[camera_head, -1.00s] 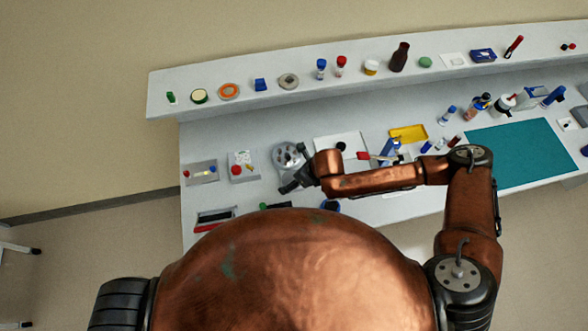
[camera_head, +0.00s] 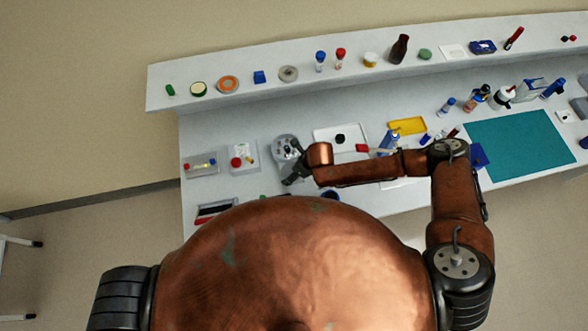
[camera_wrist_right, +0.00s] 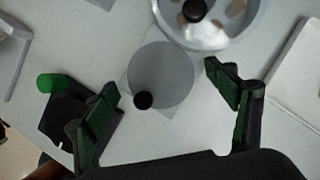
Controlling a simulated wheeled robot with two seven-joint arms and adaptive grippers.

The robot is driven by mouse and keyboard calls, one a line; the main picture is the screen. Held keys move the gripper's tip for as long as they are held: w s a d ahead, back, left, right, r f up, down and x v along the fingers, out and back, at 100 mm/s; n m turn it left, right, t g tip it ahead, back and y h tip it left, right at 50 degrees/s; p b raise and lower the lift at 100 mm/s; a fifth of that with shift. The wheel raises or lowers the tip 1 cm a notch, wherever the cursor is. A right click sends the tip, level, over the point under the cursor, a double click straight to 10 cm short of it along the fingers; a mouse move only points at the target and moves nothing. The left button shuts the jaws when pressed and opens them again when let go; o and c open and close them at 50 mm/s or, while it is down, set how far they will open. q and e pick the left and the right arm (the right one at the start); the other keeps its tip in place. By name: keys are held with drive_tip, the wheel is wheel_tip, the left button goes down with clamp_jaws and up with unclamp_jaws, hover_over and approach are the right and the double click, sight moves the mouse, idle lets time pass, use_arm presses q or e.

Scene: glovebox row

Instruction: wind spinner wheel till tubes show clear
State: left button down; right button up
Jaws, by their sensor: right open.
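The hand spinner's round silver rotor (camera_head: 285,145) stands on the bench, left of centre in the head view. The wrist view shows part of the rotor (camera_wrist_right: 218,34) at the top, with tan patches in its holes. Below it lies a flat grey wheel (camera_wrist_right: 165,68) with a black knob (camera_wrist_right: 143,100) near its lower left edge. My right gripper (camera_wrist_right: 163,88) is open, its fingers on either side of the wheel and apart from the knob. In the head view my right gripper (camera_head: 294,174) is at the spinner's near side. Tube contents cannot be made out. My left gripper is out of view.
A tray with small coloured items (camera_head: 201,167) and a white box with a red knob (camera_head: 243,158) stand left of the spinner. A white panel (camera_head: 325,134) lies to its right. A green-capped item (camera_wrist_right: 48,83) sits near the gripper's left finger.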

drive_tip(key=shift+c, duration=0.4)
drive_tip(key=shift+c, duration=0.8)
drive_tip(key=c, duration=0.9)
drive_tip(key=shift+c, duration=0.2)
